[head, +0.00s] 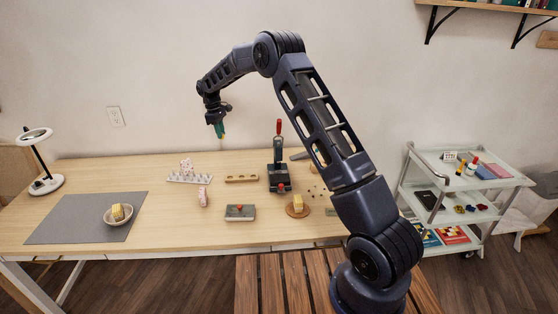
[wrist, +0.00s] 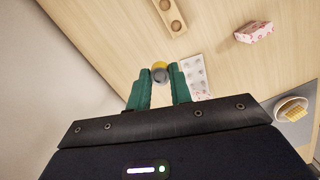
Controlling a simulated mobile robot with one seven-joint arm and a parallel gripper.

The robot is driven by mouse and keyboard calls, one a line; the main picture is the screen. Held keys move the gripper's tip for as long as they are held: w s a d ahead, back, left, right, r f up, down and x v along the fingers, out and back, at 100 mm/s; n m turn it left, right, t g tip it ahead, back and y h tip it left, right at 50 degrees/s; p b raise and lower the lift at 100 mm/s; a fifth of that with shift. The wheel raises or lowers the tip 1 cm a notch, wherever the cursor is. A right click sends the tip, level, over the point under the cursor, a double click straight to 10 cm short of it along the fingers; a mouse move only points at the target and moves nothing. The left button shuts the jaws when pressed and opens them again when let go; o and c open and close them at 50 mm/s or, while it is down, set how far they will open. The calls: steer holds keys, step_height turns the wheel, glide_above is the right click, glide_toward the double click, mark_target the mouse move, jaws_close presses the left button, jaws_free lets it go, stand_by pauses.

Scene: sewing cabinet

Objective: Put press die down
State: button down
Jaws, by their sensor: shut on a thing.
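My gripper (head: 220,134) hangs high above the back of the table, fingers pointing down. In the wrist view its green fingers (wrist: 160,78) are shut on a small round yellow and grey piece, which I take for the press die (wrist: 160,69). The die is clear of the table. A wooden strip with round recesses (head: 241,178) lies on the table, and its end shows in the wrist view (wrist: 178,27). A black hand press (head: 278,178) with a red-knobbed lever stands to the right of the strip. Which recesses are filled is too small to tell.
A bowl (head: 118,222) sits on the grey mat (head: 65,225). A cart (head: 405,185) stands right.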

steer(key=w+d+m, duration=0.2)
steer(key=w+d, duration=0.2)
steer(key=d, duration=0.5)
steer(key=w+d+m, duration=0.1)
steer(key=w+d, duration=0.2)
steer(key=d, duration=0.7)
steer(key=w+d+m, duration=0.2)
steer(key=w+d, duration=0.2)
steer(key=d, duration=0.5)
steer(key=shift+g+y, duration=0.3)
step_height(320, 180, down, 20)
steer(key=shift+d+r, duration=0.1)
steer(key=c, duration=1.3)
jaws_free()
steer(key=shift+o, duration=0.2)
